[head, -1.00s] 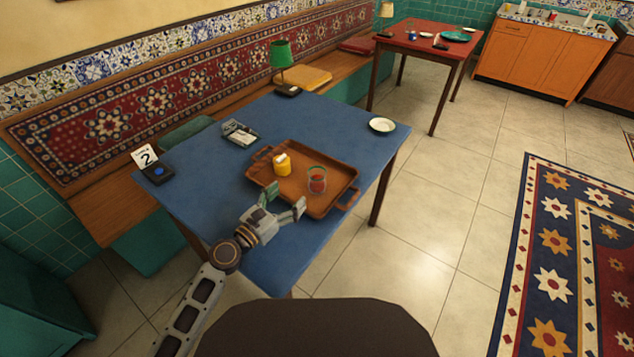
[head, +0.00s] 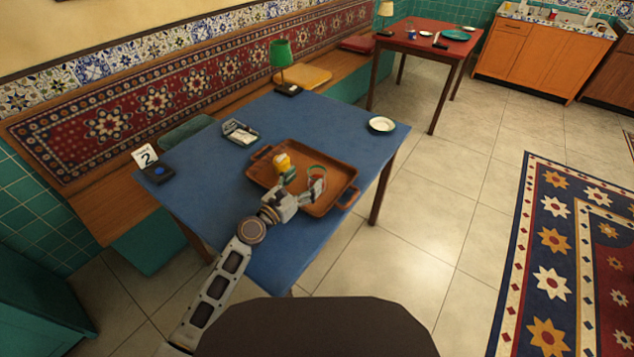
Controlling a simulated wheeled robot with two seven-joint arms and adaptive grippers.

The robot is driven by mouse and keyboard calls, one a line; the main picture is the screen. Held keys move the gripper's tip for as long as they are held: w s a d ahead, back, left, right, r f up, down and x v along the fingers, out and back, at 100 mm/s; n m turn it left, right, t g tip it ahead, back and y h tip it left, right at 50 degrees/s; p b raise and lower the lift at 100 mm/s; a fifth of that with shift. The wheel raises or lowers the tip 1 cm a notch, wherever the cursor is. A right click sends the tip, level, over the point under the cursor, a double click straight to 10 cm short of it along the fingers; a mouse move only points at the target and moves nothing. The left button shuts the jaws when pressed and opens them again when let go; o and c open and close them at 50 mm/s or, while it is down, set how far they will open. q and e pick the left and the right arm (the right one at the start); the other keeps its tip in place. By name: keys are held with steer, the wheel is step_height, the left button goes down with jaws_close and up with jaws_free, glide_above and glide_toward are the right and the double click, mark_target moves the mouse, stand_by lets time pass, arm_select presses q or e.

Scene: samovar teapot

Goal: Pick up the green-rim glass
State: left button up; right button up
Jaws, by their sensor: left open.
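The green-rim glass (head: 316,170) stands upright on the brown wooden tray (head: 342,172), in the tray's right half. Its green rim shows in the head view, while its lower part is mostly hidden behind my gripper. My left gripper (head: 303,178) is open at the near side of the glass, with its fingers spread. One finger overlaps the front of the glass in the picture; I cannot tell whether they touch. The other finger is to the left, in front of a yellow cup. My right gripper is not in view.
The yellow cup (head: 282,162) stands on the tray close left of the glass, partly covered by a finger.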

mark_target(317, 171)
arm_select(q)
steer(key=shift+w+d, duration=0.25)
stand_by(0.3)
steer(key=shift+d+x, duration=0.15)
steer(key=shift+x, duration=1.15)
steer(key=shift+d+x, duration=0.15)
steer(key=shift+x, duration=1.15)
steer(key=shift+s+f, duration=0.1)
steer(key=shift+s, duration=0.1)
steer(key=shift+c, duration=0.4)
steer(key=shift+a, duration=0.1)
steer(key=c, duration=1.2)
